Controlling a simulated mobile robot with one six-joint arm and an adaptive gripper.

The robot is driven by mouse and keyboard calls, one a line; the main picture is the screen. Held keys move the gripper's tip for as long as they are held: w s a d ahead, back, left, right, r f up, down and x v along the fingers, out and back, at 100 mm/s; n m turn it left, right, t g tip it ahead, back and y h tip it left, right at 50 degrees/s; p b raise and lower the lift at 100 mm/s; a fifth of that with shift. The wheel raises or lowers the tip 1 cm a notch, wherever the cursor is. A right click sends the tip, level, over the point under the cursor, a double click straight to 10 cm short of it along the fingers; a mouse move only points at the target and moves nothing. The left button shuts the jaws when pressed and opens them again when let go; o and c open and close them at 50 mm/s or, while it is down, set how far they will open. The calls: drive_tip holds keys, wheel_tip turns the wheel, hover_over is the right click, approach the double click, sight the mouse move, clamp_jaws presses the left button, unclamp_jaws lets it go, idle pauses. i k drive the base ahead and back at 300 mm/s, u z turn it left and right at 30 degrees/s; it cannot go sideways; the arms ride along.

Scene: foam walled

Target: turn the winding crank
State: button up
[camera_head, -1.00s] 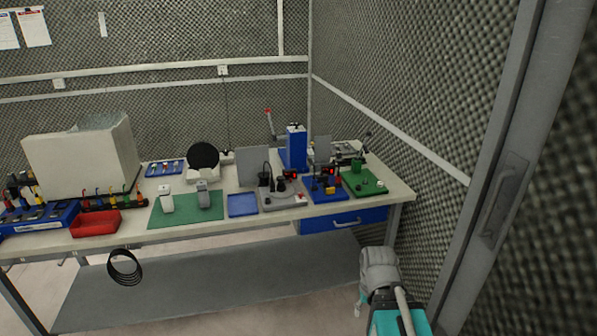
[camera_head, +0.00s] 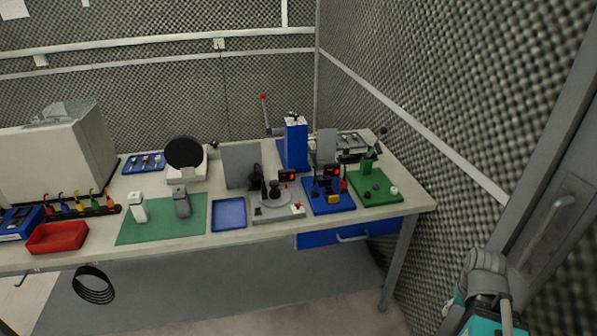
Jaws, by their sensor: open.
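A green fixture (camera_head: 374,187) stands at the right end of the workbench. A slanted lever with a dark knob (camera_head: 383,131) rises from it and looks like the winding crank, though it is small and I cannot be sure. My gripper (camera_head: 484,262) is at the lower right, in front of the bench and well apart from the fixture. It is open, seen mostly from behind, so its fingertips are hardly visible. Nothing shows in it.
A blue press (camera_head: 295,142) with a red-tipped lever, a blue-based device (camera_head: 328,197) and a grey-based device (camera_head: 277,206) stand left of the fixture. The workbench (camera_head: 200,238) has a blue drawer (camera_head: 348,234) below. A foam wall (camera_head: 450,100) and door frame close the right side.

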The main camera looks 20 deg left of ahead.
sight(277, 197)
drive_tip(key=i, duration=0.65)
drive_tip(key=u, duration=0.6)
drive_tip(key=i, duration=0.8)
drive_tip(key=u, duration=0.6)
drive_tip(key=k, duration=0.95)
drive_tip(key=u, duration=0.05)
drive_tip(key=i, duration=0.3)
drive_tip(key=u, duration=0.1)
